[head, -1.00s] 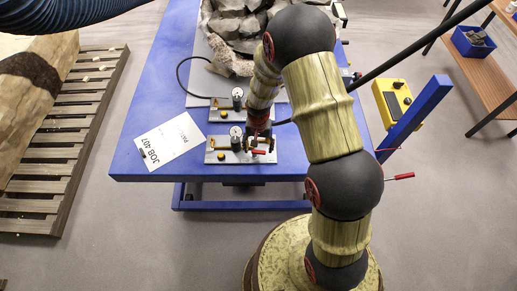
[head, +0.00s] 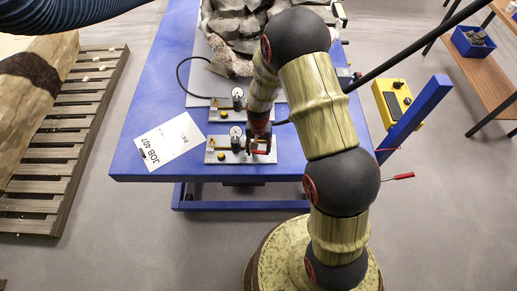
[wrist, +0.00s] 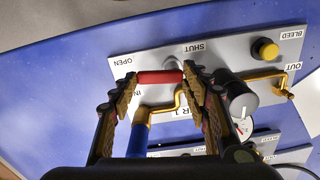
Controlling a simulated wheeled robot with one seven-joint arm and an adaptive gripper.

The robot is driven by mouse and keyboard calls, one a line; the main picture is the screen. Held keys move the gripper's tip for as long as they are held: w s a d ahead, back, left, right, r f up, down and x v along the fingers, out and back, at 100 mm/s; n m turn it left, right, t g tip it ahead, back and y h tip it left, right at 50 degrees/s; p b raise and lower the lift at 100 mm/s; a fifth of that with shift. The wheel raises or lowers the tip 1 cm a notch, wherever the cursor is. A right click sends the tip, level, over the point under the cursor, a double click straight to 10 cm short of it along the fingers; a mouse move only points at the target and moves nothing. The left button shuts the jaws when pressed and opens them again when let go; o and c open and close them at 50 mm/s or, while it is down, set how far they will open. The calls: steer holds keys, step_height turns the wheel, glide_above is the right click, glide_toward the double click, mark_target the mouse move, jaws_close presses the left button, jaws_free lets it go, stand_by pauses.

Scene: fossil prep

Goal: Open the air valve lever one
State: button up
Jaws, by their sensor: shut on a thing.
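The air valve lever has a red handle (wrist: 160,77) and sits on a pale grey panel (wrist: 240,45) with brass pipework (wrist: 163,106). The panel label reads "...ER 1", partly hidden. The handle lies across the picture between my fingertips, below the printed words OPEN and SHUT. My gripper (wrist: 157,80) is shut on the red handle, one finger at each end. In the head view my gripper (head: 261,147) is at the right part of the near panel (head: 215,158), and mostly hides the lever.
A second panel (head: 216,115) lies behind on the blue table (head: 150,105). A white JOB 407 sheet (head: 170,143) lies left. Grey rocks (head: 235,30) are at the back.

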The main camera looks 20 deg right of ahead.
mark_target(258, 151)
steer(key=c, duration=0.4)
steer(key=shift+o, duration=0.2)
steer(key=shift+w+n+b, duration=0.15)
steer(key=shift+n+b, duration=0.35)
steer(key=shift+n, duration=0.4)
steer(key=o, duration=1.1)
steer(key=shift+c, duration=0.2)
steer(key=shift+o, duration=0.5)
step_height(258, 151, up, 12)
